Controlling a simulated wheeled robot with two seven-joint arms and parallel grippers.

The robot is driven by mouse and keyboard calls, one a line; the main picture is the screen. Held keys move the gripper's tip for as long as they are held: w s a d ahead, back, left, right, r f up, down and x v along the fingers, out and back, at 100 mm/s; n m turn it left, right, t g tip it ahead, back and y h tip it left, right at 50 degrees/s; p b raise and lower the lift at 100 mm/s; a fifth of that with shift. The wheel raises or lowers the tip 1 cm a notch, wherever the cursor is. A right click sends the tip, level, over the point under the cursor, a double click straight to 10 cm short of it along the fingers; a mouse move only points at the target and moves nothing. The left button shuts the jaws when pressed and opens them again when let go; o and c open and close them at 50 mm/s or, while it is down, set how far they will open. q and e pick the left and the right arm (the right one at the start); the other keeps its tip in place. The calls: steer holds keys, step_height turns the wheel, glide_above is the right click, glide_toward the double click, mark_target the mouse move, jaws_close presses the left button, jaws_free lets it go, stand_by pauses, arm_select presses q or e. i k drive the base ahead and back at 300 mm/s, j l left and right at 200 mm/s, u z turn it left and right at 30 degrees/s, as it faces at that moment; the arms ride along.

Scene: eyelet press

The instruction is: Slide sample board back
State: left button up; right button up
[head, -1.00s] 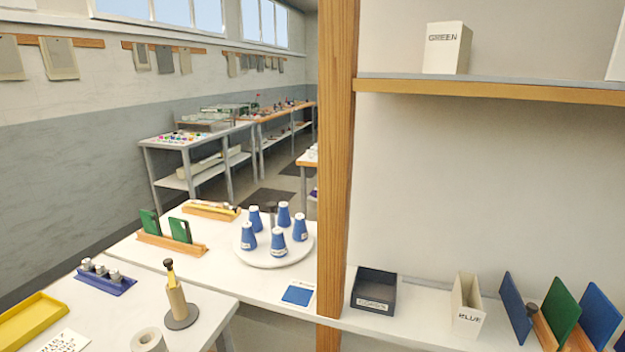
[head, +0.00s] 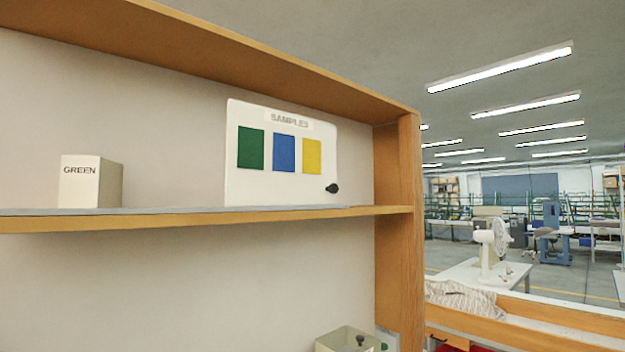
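The sample board (head: 282,186) is a white upright panel labelled SAMPLES in the head view. It carries green, blue and yellow swatches and a dark knob (head: 333,188) at its lower right. It stands on the upper shelf (head: 200,220), right of the middle, and a strip of bare shelf lies between it and the right post. Neither of my grippers shows in this view.
A white box labelled GREEN (head: 91,182) stands on the same shelf at the left, with free shelf between it and the board. A wooden post (head: 398,260) closes the shelf at the right. A pale box (head: 347,340) with a dark knob sits below.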

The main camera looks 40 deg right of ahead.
mark_target(272, 158)
steer(key=z, duration=1.35)
